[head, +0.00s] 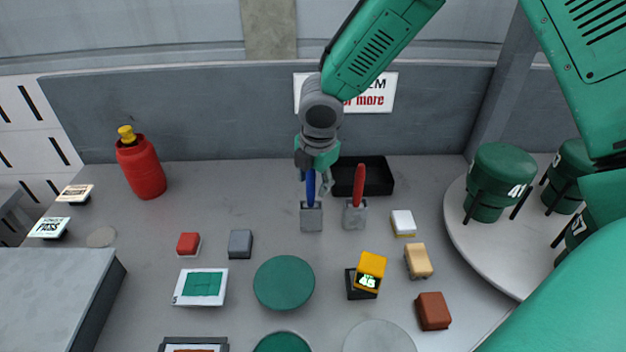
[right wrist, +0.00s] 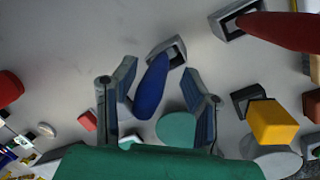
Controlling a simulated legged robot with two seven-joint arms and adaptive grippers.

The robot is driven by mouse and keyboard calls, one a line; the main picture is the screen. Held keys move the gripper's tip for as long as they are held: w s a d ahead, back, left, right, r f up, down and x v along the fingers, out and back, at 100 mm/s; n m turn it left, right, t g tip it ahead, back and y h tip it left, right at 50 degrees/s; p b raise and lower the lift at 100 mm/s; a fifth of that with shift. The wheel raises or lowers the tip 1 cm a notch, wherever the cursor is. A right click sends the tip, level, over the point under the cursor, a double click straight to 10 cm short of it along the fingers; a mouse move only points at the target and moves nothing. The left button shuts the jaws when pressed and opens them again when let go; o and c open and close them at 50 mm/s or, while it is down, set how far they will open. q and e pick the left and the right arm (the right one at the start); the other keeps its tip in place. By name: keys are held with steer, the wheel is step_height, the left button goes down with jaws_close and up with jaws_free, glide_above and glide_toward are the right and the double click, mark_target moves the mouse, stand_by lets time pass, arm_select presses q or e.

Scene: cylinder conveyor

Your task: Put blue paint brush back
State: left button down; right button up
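The blue paint brush (head: 310,188) stands upright in a small grey holder (head: 311,218) near the back of the table. My right gripper (head: 314,174) is above that holder, at the top of the brush. In the right wrist view the blue brush (right wrist: 152,86) lies between the two spread fingers of my right gripper (right wrist: 160,88), with a gap on each side. Its lower end meets the opening of the grey holder (right wrist: 168,50). My left gripper is not in view.
A red brush (head: 359,185) stands in a second grey holder (head: 354,216) close on the right. A black tray (head: 378,178) lies behind. A red canister (head: 142,168) stands at left, and a round platform with green cylinders (head: 500,182) at right. Small blocks and green discs lie in front.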

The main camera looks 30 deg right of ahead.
steer(key=v, duration=1.2)
steer(key=shift+p, duration=0.45)
steer(key=shift+s+f, duration=0.1)
steer(key=shift+f, duration=0.05)
